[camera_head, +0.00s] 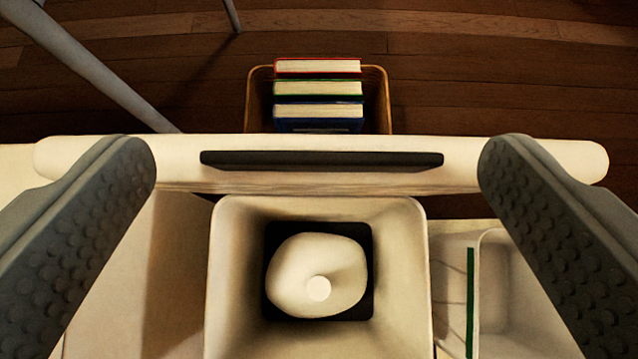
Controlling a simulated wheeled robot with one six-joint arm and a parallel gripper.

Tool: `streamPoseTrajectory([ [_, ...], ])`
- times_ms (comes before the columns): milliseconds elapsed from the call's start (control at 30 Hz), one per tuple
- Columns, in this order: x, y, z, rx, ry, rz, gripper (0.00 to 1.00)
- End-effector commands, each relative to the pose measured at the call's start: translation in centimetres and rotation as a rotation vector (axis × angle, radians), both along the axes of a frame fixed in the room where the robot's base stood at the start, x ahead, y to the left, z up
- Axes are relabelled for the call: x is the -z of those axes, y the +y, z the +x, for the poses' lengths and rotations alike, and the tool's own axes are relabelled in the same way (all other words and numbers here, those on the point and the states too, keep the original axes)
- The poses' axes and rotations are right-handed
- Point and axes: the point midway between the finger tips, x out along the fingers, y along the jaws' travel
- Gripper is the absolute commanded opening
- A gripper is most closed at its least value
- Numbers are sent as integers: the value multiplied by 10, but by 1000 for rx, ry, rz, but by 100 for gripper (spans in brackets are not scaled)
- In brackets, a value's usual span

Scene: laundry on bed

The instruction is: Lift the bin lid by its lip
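A long pale bar with rounded ends (320,180) crosses the picture, with a dark narrow strip (322,160) along its middle. It may be the bin lid and its lip seen edge-on; I cannot tell for sure. My gripper (315,150) is open, one grey studded finger at each side, and nothing is clearly held between them. The fingers overlap the bar near its ends in the picture; contact cannot be told. Below the bar is an open cream square bin (223,300) with a pale rounded thing (318,270) inside, on a dark bottom.
Beyond the bar, a wooden box (384,105) holds a red book (318,67), a green book (318,89) and a blue book (318,112). At lower right is another pale open container (490,285) beside a thin green strip (470,300). The dark wooden floor (500,85) is clear at upper right.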

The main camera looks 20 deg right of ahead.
Motion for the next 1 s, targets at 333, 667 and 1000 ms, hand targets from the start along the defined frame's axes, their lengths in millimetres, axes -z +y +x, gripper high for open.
streamPoseTrajectory([
  [333,-2,2,-4,0,1,0,95],
  [667,-31,13,-38,1,1,1,95],
  [1000,-66,27,-80,0,0,0,95],
])
